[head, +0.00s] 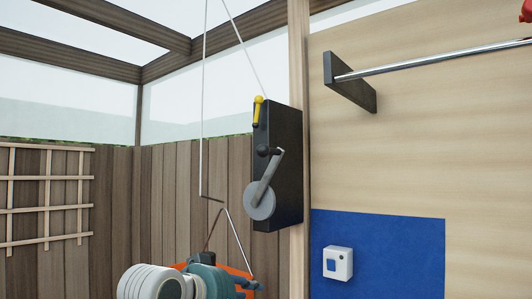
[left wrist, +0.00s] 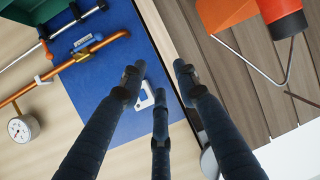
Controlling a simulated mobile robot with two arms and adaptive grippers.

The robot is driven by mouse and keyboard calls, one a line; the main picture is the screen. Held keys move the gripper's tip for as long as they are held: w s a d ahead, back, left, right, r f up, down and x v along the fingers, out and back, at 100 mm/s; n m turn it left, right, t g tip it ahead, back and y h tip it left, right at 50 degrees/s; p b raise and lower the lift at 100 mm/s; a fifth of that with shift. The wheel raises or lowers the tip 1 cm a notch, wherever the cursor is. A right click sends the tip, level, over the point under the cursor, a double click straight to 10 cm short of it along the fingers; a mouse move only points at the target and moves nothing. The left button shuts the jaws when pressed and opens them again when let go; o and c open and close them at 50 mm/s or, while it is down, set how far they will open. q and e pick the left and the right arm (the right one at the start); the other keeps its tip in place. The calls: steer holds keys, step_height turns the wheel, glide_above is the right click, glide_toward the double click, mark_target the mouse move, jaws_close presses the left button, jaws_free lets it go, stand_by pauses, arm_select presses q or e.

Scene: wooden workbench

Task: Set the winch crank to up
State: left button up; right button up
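The winch (head: 284,165) is a tall black box on a wooden post in the head view. A grey disc (head: 259,200) sits low on its face. The crank (head: 270,176) slants upward and slightly right from the disc, with a black knob (head: 263,151) at its upper end. A yellow lever (head: 258,108) stands near the box's top. My left gripper (left wrist: 157,90) shows three dark fingers spread apart, with nothing held between them. In the left wrist view, a greyish piece behind a finger at the bottom is too hidden to identify. My right gripper is out of view.
A white box (head: 338,263) sits on a blue panel (head: 400,250). A metal rail (head: 440,57) crosses the upper right. A gauge (left wrist: 23,129) and copper pipe lie left.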

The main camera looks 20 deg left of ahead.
arm_select(q)
step_height(320, 180, up, 16)
steer(key=s+r+t+h, duration=0.1)
steer(key=s+t, duration=0.1)
steer(key=m+t+h, duration=0.2)
steer(key=h, duration=0.1)
glide_toward(259, 152)
steer(key=w, duration=0.1)
steer(key=p+x, duration=0.2)
steer(key=x, duration=0.3)
steer(key=p+x, duration=0.3)
steer(key=x, duration=0.2)
steer(key=shift+d+r+p, duration=0.2)
steer(key=shift+r+p, duration=0.05)
steer(key=shift+p, duration=0.1)
steer(key=shift+w+d+f, duration=0.1)
steer(key=shift+w+d, duration=0.05)
steer(key=shift+w, duration=0.5)
steer(key=c, duration=0.7)
steer(key=shift+w+f, duration=0.1)
steer(key=shift+f, duration=0.05)
jaws_close()
